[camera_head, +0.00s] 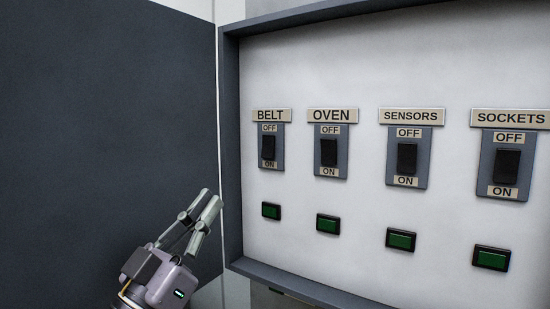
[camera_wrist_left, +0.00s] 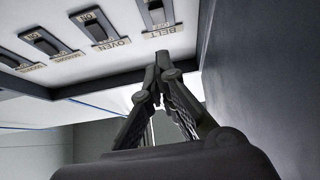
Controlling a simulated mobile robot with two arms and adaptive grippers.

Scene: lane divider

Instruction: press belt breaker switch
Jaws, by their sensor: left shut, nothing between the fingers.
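The belt breaker switch (camera_head: 268,147) is a black rocker on a grey plate under the label BELT, with OFF above it and ON below it. It also shows at the top of the left wrist view (camera_wrist_left: 156,12), turned over. My left gripper (camera_head: 213,200) is shut and empty. In the head view it is below and left of the belt switch, apart from it, near the panel's left frame. In the left wrist view its fingertips (camera_wrist_left: 162,62) meet just below the BELT label in the picture. My right gripper is not in view.
Oven (camera_head: 328,152), sensors (camera_head: 407,158) and sockets (camera_head: 506,166) switches line the white panel to the right. A green lamp sits below each switch, such as the belt lamp (camera_head: 271,211). A raised dark frame (camera_head: 231,150) edges the panel. A dark door (camera_head: 105,130) stands left.

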